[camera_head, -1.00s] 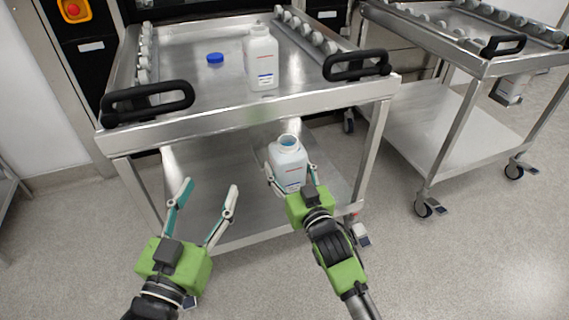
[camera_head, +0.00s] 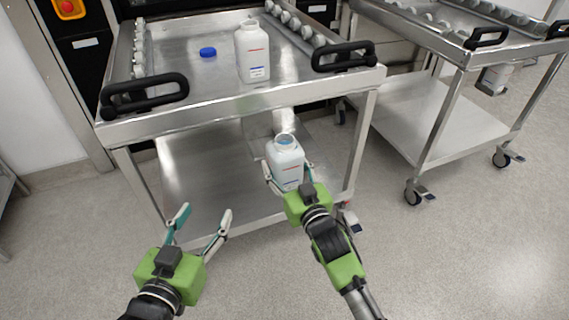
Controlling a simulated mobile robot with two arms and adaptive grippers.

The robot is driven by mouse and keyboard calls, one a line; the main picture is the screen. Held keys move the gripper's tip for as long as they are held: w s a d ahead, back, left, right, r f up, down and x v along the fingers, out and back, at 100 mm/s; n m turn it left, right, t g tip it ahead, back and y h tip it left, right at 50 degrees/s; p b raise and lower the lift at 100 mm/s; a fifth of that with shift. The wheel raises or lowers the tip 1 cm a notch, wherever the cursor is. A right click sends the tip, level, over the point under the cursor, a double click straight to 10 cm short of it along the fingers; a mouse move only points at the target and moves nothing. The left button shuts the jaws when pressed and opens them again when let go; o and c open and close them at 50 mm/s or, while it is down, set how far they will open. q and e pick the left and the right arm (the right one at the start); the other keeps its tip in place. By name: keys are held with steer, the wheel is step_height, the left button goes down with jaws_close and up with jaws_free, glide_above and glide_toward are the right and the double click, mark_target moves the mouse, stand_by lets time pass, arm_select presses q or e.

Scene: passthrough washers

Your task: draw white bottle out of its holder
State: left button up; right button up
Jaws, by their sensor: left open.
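A white bottle (camera_head: 286,164) with an open mouth is between the fingers of my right gripper (camera_head: 288,180), which is shut on it in front of the cart. A second white bottle (camera_head: 252,54) with red and blue label marks, also without a cap, stands upright on the cart's top. My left gripper (camera_head: 200,228) is open and empty, low in front of the cart, apart from both bottles. I cannot make out a holder around either bottle.
The steel cart (camera_head: 240,102) has two black handles (camera_head: 145,93) and a lower shelf. A blue cap (camera_head: 208,52) lies on its top. Floor is clear at the lower right.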

steer(key=shift+r+p+v, duration=0.25)
steer(key=shift+p+v, duration=0.5)
steer(key=shift+v, duration=0.45)
steer(key=shift+p+v, duration=0.65)
steer(key=shift+v, duration=0.4)
steer(key=shift+p+v, duration=0.7)
steer(key=shift+v, duration=0.55)
arm_select(q)
steer(key=s+a+f+g+y+p, duration=0.1)
steer(key=s+a+f+g, duration=0.2)
steer(key=s+f+g, duration=0.3)
steer(key=s+a+f+g+y+p, duration=0.1)
steer(key=s+a+f+g+y, duration=0.1)
steer(key=s+f+g, duration=0.3)
steer(key=shift+s+a+f+n+g, duration=0.35)
steer(key=shift+s+a+f, duration=0.8)
steer(key=shift+s, duration=2.2)
arm_select(e)
glide_toward(291, 174)
steer(key=shift+x, duration=1.05)
arm_select(q)
steer(key=shift+d+f, duration=0.4)
